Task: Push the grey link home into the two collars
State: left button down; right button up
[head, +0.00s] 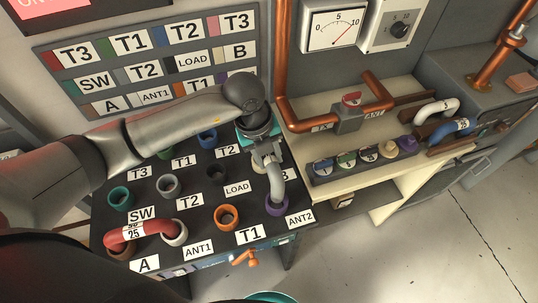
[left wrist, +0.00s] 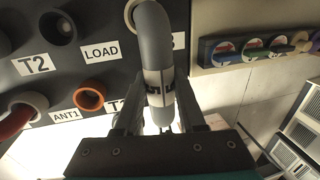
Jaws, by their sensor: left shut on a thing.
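The grey link (head: 275,182) is a bent tube at the right side of the dark collar panel (head: 200,205). My left gripper (head: 265,155) is shut on it. In the head view the link's near end is at the purple collar (head: 277,206) by the ANT2 label; I cannot tell how deep it sits. Its far end, near the B label, is hidden by my gripper and wrist. In the left wrist view the link (left wrist: 155,50) runs between my fingers (left wrist: 160,122), its upper bend over a pale collar (left wrist: 129,14). My right gripper is not in view.
A red link (head: 137,230) bridges two collars at the near left. An orange collar (head: 227,216) stands left of the purple one. A copper pipe (head: 283,80) rises behind my gripper. A cream shelf (head: 400,165) with coloured knobs is to the right.

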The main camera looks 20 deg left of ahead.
pick_arm(q)
jog(key=shift+s+a+b+x, duration=0.1)
jog(key=shift+a+b+x, duration=0.05)
jog(key=shift+b+x, duration=0.5)
jog(key=shift+s+a+b+x, duration=0.1)
jog(key=shift+b+x, duration=0.4)
jog(key=shift+x, duration=0.4)
jog(key=shift+s+a+b+x, duration=0.1)
jog(key=shift+a+b+x, duration=0.05)
jog(key=shift+b+x, duration=0.5)
jog(key=shift+c, duration=2.1)
grip_release()
jog(key=shift+f, duration=0.15)
jog(key=p+v, duration=0.1)
jog(key=v, duration=1.4)
